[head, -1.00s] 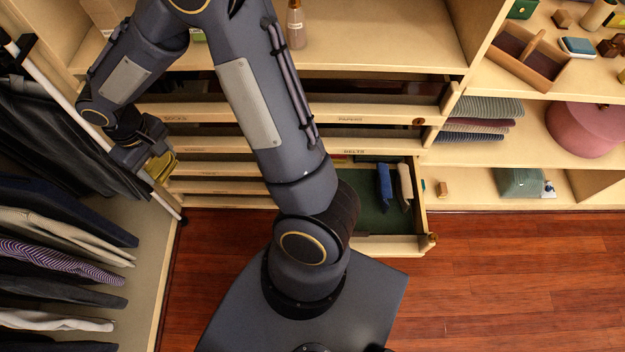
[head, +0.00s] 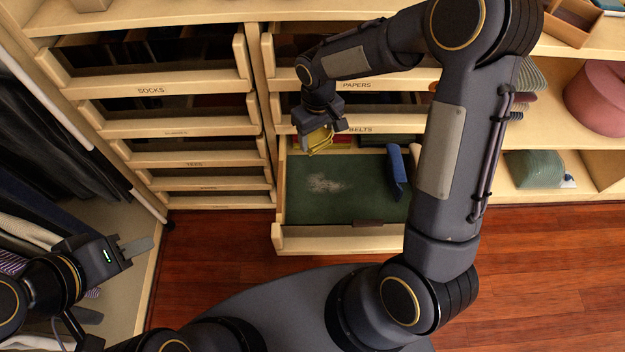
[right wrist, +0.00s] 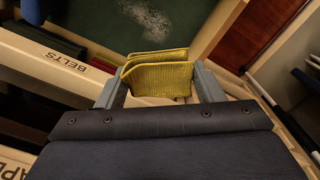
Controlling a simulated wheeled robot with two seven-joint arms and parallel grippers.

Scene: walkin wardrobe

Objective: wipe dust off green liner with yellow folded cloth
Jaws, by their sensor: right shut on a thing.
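The yellow folded cloth (head: 317,138) is between the fingers of my right gripper (head: 322,140), which is shut on it; the cloth also shows in the right wrist view (right wrist: 158,75). The gripper is over the back left of the open belts drawer, apart from the liner as far as I can tell. The green liner (head: 345,200) covers the drawer floor. A pale dust patch (head: 324,183) lies on its left part; it also shows in the right wrist view (right wrist: 150,18). My left gripper (head: 137,250) is at the lower left, its fingers seen edge-on, far from the drawer.
A blue rolled item (head: 396,172) and a cream one (head: 415,160) lie on the drawer's right side. Hanging clothes (head: 30,230) are at far left.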

